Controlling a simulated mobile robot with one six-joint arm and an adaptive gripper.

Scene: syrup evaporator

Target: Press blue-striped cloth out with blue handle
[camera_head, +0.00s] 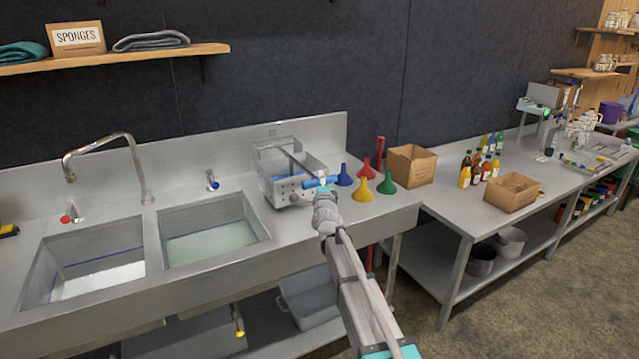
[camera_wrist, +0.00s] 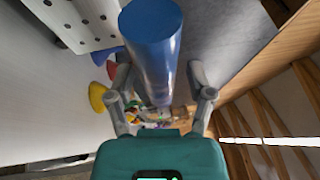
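A metal press box (camera_head: 285,172) with a perforated front stands on the counter right of the sinks. Its blue handle (camera_head: 322,182) sticks out on the right side. In the wrist view, the blue handle (camera_wrist: 152,40) lies between the fingers of my gripper (camera_wrist: 160,82), with visible gaps beside it. My gripper (camera_head: 325,194) looks open around the handle, not closed on it. The press's perforated plate (camera_wrist: 80,20) also shows in the wrist view. I cannot make out a blue-striped cloth; the inside of the press is mostly hidden.
Blue, red, yellow (camera_head: 362,190) and green (camera_head: 387,183) funnels stand close right of the press. A cardboard box (camera_head: 411,166) is behind them. Two sink basins (camera_head: 212,232) with a faucet (camera_head: 110,165) lie left. A shelf (camera_head: 110,58) holds folded cloths and a sponges box.

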